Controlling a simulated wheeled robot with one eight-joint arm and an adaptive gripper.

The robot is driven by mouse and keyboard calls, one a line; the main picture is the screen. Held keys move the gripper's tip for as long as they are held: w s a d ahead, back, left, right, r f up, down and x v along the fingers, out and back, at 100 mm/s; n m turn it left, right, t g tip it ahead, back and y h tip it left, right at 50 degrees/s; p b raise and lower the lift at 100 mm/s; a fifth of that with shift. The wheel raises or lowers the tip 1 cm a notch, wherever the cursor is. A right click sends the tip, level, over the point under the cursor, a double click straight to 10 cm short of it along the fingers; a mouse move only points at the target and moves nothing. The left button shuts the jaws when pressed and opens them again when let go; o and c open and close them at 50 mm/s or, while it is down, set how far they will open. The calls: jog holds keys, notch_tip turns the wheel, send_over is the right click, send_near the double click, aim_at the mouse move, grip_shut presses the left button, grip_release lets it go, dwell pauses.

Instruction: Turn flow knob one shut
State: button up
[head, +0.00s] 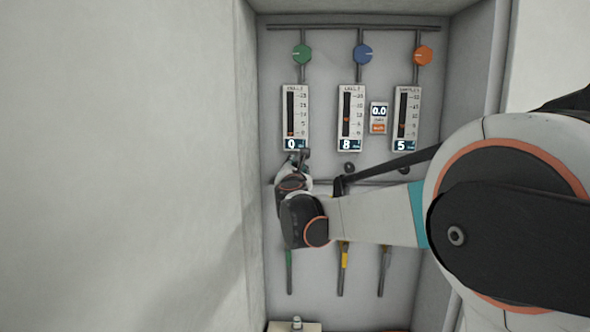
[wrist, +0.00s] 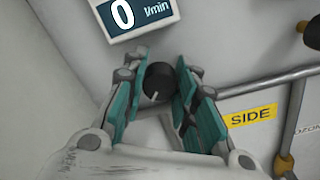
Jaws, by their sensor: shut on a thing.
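Flow knob one (wrist: 158,80) is a round black knob with a pale pointer line toward its lower edge in the wrist view. It sits just below the first flow meter's display (wrist: 138,14), which reads 0 l/min. My gripper (wrist: 161,68) is shut on the knob, its teal-padded fingers on either side of it. In the head view my gripper (head: 298,160) is under the left flow meter (head: 296,112), whose display also reads 0 and whose red float is low. The knob is mostly hidden there by my gripper.
The middle meter (head: 351,112) reads 8 and the right meter (head: 407,112) reads 5. A black knob (head: 349,168) sits below the middle meter. Green, blue and orange knobs are above. A grey pipe (wrist: 262,90) and a yellow SIDE label (wrist: 251,117) are right of my gripper.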

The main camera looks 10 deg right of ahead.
jog(key=o, duration=1.1)
jog(key=shift+s, duration=0.1)
jog(key=v, duration=1.2)
